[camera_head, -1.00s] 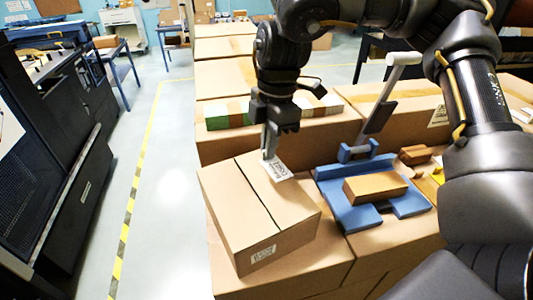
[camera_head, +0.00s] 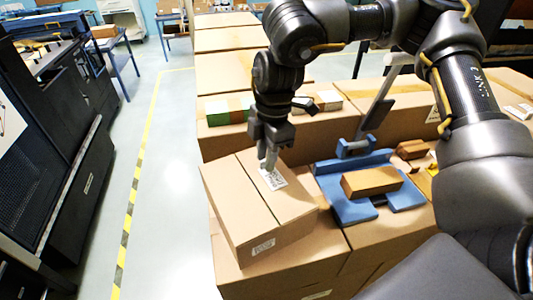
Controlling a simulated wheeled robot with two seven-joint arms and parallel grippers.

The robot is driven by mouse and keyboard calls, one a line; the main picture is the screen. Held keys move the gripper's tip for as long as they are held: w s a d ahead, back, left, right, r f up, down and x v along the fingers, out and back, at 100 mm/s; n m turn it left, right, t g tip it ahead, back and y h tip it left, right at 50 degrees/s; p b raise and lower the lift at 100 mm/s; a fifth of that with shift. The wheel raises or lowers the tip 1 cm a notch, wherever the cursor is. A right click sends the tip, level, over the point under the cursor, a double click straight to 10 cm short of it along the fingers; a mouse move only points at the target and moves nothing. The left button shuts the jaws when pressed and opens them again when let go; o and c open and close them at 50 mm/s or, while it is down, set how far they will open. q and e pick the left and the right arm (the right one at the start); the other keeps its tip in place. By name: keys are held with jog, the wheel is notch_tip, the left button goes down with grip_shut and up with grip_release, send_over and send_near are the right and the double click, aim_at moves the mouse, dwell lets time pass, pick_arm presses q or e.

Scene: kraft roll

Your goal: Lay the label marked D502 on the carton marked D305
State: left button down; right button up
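A tan carton (camera_head: 249,218) sits at a slant on larger boxes in the middle of the view, with a small white printed sticker on its front side; its marking is too small to read. A white label (camera_head: 273,179) with dark print lies at the carton's top, near its right edge; its text cannot be read. My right gripper (camera_head: 269,165) points down over the carton, its fingertips at the label's upper edge. The fingers are close together, but I cannot tell whether they grip the label. My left gripper is not in view.
A blue fixture (camera_head: 340,207) with a brown block (camera_head: 371,182) on it stands right of the carton, with a grey lever (camera_head: 384,95) rising behind. Green and white boxes (camera_head: 226,108) lie behind. Clear floor with a yellow-black line (camera_head: 133,190) lies to the left.

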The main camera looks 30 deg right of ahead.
jog(key=shift+r, duration=0.45)
notch_tip(320, 180, up, 12)
jog(key=d+b, duration=0.1)
jog(key=b, duration=0.2)
jog(key=shift+d+f, duration=0.2)
jog(key=shift+f, duration=0.05)
